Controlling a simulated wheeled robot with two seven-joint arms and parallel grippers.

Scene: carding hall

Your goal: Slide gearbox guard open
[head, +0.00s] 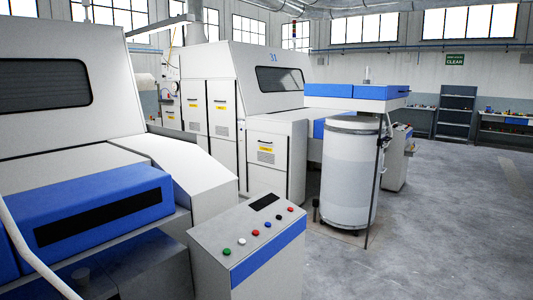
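I see no part clearly marked as the gearbox guard, so I cannot tell which panel it is. White panels with black handles and yellow labels stand on the far carding machine: a tall pair (208,115) and a lower front panel (266,158). They look closed. The near machine at the left has a blue cover (105,207) with a long black slot. Neither of my grippers shows in the head view.
A grey control box (248,247) with coloured buttons stands in front. A large white can (349,175) stands under a blue-edged head (358,92), beside a thin dark post. A pale curved tube (27,250) crosses the lower left. Grey floor (455,215) at the right is clear.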

